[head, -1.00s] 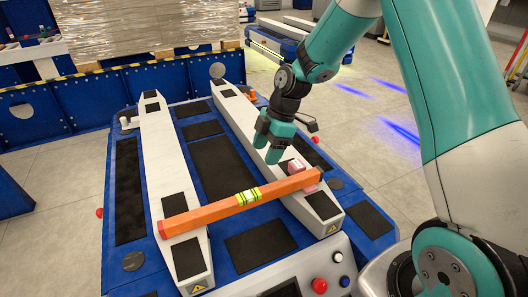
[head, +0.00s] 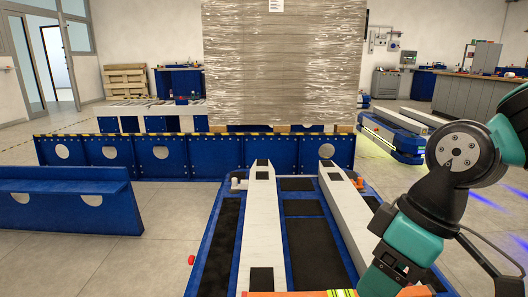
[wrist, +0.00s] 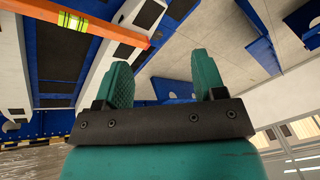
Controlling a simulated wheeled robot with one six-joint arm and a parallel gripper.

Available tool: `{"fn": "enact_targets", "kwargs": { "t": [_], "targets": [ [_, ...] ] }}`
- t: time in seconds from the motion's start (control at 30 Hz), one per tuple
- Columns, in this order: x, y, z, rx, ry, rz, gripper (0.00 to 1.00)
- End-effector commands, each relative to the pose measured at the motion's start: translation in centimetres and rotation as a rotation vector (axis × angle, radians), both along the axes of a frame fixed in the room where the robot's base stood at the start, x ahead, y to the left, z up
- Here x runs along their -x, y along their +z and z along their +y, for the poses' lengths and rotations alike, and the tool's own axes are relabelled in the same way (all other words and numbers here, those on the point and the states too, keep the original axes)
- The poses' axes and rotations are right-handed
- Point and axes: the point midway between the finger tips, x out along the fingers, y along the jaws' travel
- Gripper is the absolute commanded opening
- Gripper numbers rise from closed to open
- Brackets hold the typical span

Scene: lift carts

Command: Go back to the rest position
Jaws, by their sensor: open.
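My gripper (wrist: 163,74) is open and empty in the wrist view, its two teal fingers apart with nothing between them. In the head view my arm hangs at the right, and its teal end reaches the bottom edge, so the fingertips are out of frame. The orange spirit level (wrist: 110,28) with its yellow-green vial lies across the white rails in the wrist view, apart from the fingers. Only a strip of the level (head: 285,294) shows at the bottom edge of the head view.
The blue lift cart (head: 218,235) with two white rails (head: 262,215) stands in front of me. Behind it are a blue barrier (head: 190,158) and a wrapped pallet load (head: 285,65). Another cart (head: 390,138) stands at the back right.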

Motion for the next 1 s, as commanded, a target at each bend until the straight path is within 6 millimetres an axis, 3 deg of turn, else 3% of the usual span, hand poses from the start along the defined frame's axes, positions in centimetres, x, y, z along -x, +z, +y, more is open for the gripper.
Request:
{"fn": "enact_targets", "kwargs": {
  "t": [0.1, 0.23, 0.57, 1.0],
  "targets": [
    [3.9, 0.9, 0.4, -0.002, -0.106, 0.035, 0.64],
    [7.2, 1.9, 0.6, -0.003, -0.21, 0.077, 0.64],
    [6.7, 10.8, 0.6, -0.002, -0.208, 0.077, 0.64],
    [6.7, 27.3, 0.6, -0.002, -0.207, 0.076, 0.64]
  ]
}}
